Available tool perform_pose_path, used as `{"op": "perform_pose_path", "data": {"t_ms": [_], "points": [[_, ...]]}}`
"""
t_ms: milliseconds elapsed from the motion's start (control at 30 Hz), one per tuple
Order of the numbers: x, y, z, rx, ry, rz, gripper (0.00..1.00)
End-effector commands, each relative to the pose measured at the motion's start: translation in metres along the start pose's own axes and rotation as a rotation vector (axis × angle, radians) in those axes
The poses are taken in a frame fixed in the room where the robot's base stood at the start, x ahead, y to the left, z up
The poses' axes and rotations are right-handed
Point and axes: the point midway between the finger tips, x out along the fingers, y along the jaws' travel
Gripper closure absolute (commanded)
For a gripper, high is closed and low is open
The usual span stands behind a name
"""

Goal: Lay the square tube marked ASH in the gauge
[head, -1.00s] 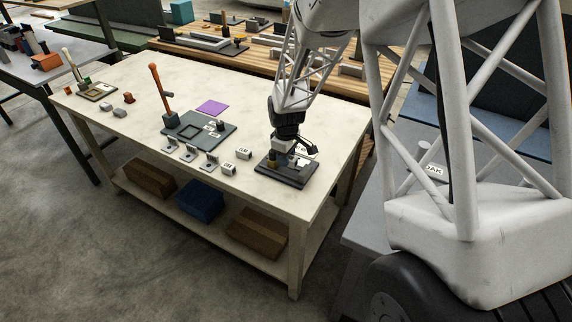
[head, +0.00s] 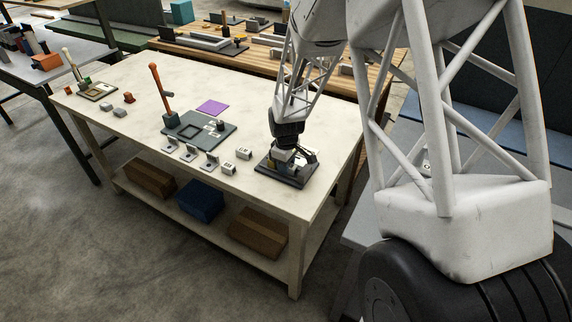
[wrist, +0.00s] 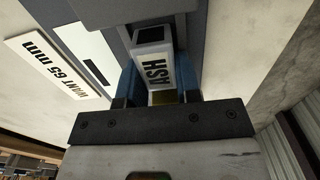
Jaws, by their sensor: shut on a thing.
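The square tube marked ASH (wrist: 155,72) is pale, with a dark hollow end and a white label, in the wrist view. My gripper (wrist: 158,86) is shut on it, with a blue-lined finger on each side. The gauge (head: 287,179), a dark plate at the right end of the pale table, lies under my gripper (head: 284,160) in the head view. In the wrist view the tube is over the gauge's dark surface (wrist: 184,16). I cannot tell whether it rests there; my gripper hides most of it in the head view.
A sign reading WANT 65 mm (wrist: 45,68) lies beside the gauge. Small labelled blocks (head: 236,161), angled stands (head: 189,152) and a second dark plate (head: 215,137) with a red-handled lever (head: 158,88) stand to the left. A purple sheet (head: 212,107) lies behind. The table's front edge is close.

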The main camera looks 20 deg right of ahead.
Motion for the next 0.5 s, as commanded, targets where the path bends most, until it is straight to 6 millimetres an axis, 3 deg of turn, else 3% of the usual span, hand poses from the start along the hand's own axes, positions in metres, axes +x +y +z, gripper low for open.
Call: {"op": "perform_pose_path", "data": {"t_ms": [400, 433, 500], "points": [[0.017, -0.002, 0.002, 0.0, -0.005, -0.006, 0.95], [0.017, -0.002, 0.002, 0.0, -0.005, -0.006, 0.64], [0.017, -0.002, 0.002, 0.0, -0.005, -0.006, 0.53]]}}
